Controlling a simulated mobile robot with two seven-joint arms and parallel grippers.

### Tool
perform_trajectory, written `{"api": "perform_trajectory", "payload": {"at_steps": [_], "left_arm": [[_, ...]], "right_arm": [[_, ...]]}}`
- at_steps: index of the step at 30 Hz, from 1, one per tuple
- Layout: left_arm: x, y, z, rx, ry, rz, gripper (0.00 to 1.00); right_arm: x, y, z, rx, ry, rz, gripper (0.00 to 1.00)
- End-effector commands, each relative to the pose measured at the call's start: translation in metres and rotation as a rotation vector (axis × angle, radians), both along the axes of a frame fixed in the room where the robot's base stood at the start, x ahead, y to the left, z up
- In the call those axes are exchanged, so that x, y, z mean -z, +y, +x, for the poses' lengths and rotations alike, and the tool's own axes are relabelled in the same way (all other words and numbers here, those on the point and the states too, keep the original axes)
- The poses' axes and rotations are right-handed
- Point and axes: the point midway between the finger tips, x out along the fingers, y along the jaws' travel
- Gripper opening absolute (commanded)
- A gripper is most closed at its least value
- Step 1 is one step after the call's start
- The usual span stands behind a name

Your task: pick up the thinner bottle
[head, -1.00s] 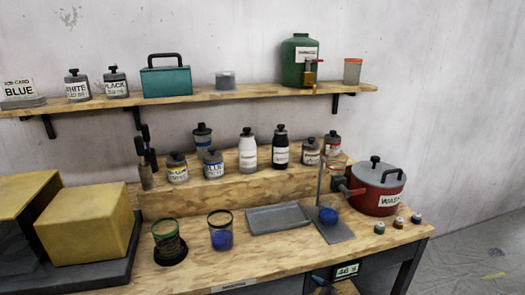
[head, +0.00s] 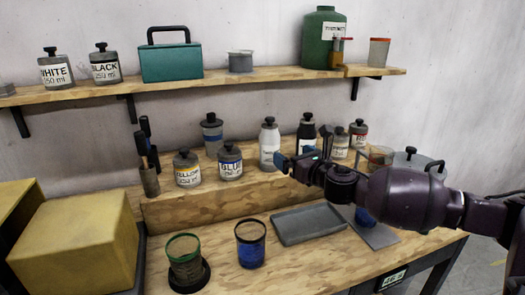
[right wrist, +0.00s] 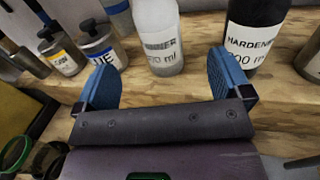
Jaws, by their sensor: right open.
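The thinner bottle (head: 269,146) is a pale bottle with a dark cap, upright on the raised wooden step of the bench. In the right wrist view the thinner bottle (right wrist: 158,28) shows its lower part and a label ending in "NNER", with "ml" below. My right gripper (head: 303,149) is open and empty in front of the step. In the right wrist view its two blue fingers (right wrist: 160,60) are spread, and the bottle stands beyond them, between them in the picture. My left gripper is not in view.
The dark hardener bottle (head: 306,133) stands just right of the thinner. Yellow (head: 187,170) and blue (head: 230,162) jars stand to its left. A grey tray (head: 309,223) lies on the bench below. A wooden shelf (head: 215,81) runs above.

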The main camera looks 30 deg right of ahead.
Motion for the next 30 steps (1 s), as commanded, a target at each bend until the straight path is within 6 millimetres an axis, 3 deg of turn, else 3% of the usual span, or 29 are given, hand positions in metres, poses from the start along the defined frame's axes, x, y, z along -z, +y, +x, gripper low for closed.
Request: {"api": "perform_trajectory", "payload": {"at_steps": [10, 23, 30], "left_arm": [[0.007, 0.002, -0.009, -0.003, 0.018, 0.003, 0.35], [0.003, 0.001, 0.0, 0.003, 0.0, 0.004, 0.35], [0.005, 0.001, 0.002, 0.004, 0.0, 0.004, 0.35]], "right_arm": [[-0.002, -0.001, 0.036, 0.002, -0.006, -0.028, 0.96], [-0.002, 0.0, 0.063, 0.001, -0.005, -0.026, 0.96], [-0.001, 0.003, 0.093, 0.003, -0.005, -0.025, 0.96]]}}
